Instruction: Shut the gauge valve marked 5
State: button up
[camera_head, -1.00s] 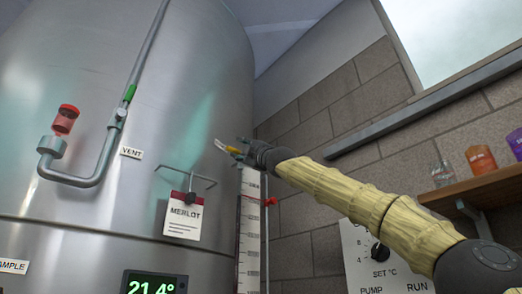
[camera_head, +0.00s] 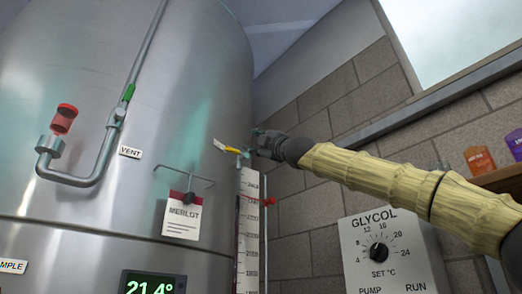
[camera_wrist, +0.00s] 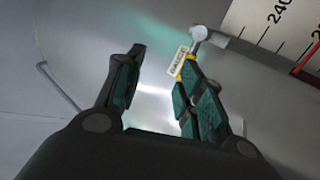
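The gauge valve shows as a small yellow lever (camera_head: 231,149) beside a pale tag (camera_head: 220,144) at the tank's right side, above the level scale (camera_head: 249,215). In the wrist view the tag (camera_wrist: 178,60) reads GAUGE, with a round grey fitting (camera_wrist: 199,33) above it. Only a little yellow (camera_wrist: 188,66) shows there, at the right finger's tip; the finger hides the rest. I cannot read a 5. My gripper (camera_head: 248,151) is just right of the lever; in the wrist view its fingers (camera_wrist: 162,58) are apart with nothing between them. I cannot tell whether the right finger touches the lever.
The steel tank (camera_head: 200,90) fills the left, with a vent pipe (camera_head: 106,150), a bent rod (camera_head: 185,176) and a MERLOT card (camera_head: 182,218). A red pointer (camera_head: 269,201) sits on the scale. A GLYCOL control box (camera_head: 390,228) and a shelf (camera_head: 500,178) are at right.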

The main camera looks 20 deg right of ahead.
jog(key=shift+s+d, duration=0.15)
jog(key=shift+s, duration=0.55)
jog(key=shift+s+d, duration=0.15)
jog(key=shift+s, duration=0.55)
